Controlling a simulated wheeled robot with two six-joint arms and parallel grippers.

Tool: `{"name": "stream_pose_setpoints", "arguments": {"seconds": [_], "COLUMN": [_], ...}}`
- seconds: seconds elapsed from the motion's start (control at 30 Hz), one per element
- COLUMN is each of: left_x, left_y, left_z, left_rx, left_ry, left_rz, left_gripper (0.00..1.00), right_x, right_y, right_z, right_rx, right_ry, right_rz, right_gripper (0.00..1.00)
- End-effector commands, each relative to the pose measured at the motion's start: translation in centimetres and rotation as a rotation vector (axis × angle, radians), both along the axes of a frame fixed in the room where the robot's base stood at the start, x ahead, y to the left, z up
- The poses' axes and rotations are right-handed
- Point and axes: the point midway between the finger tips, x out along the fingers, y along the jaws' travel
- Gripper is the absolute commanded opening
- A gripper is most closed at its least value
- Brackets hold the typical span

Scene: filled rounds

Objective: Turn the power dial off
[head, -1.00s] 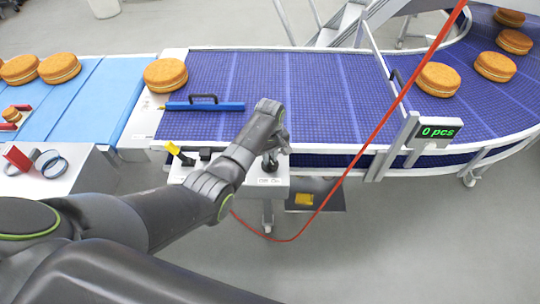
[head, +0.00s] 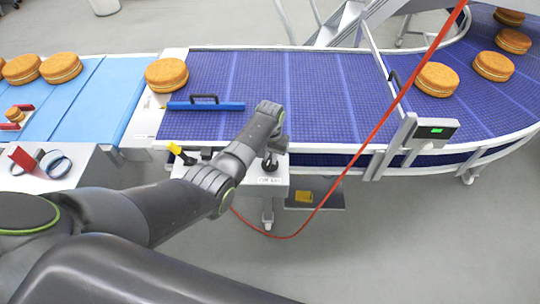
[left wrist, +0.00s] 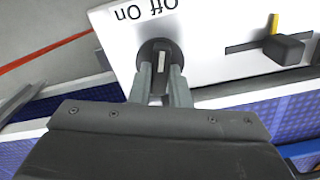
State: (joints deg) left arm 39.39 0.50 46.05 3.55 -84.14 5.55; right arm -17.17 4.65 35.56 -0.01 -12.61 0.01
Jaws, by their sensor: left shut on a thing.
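The power dial (left wrist: 156,48) is a round black knob with a white mark, on a white panel in the left wrist view. Upside-down "Off" and "On" labels sit beyond it, "On" to the left and "Off" to the right. My left gripper (left wrist: 159,80) is shut on the dial, one finger on each side. The white mark shows between the fingers, running nearly straight up the picture. In the head view the dial (head: 270,164) shows as a dark knob under my left gripper (head: 271,156), partly hidden. My right gripper is out of view.
A black lever (left wrist: 285,48) in a slot and a yellow part (left wrist: 274,22) sit to the right of the dial. A blue conveyor (head: 320,90) runs behind the panel, with a blue bar (head: 205,106) on it. A red cable (head: 375,138) hangs across the right.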

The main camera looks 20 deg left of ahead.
Motion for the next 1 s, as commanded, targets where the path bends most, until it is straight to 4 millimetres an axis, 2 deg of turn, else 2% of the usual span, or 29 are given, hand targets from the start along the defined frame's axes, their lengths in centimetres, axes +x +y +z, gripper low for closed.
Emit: {"name": "stream_pose_setpoints", "arguments": {"seconds": [0.4, 0.93, 0.97, 1.0], "left_x": [0.1, 0.12, 0.12, 0.13], "left_y": [0.0, 0.0, 0.0, 0.0], "left_z": [0.09, 0.11, 0.11, 0.11], "left_rx": [0.0, 0.001, 0.001, 0.001], "left_ry": [-0.003, -0.004, -0.004, -0.004], "left_rz": [-0.186, -0.212, -0.212, -0.212], "left_gripper": [0.0, 0.0, 0.18, 0.23], "right_x": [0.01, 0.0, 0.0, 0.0], "right_y": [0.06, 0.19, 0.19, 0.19], "right_z": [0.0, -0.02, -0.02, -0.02], "right_rx": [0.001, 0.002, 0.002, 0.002], "right_ry": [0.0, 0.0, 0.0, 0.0], "right_rz": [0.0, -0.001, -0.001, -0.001], "right_gripper": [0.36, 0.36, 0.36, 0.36]}}
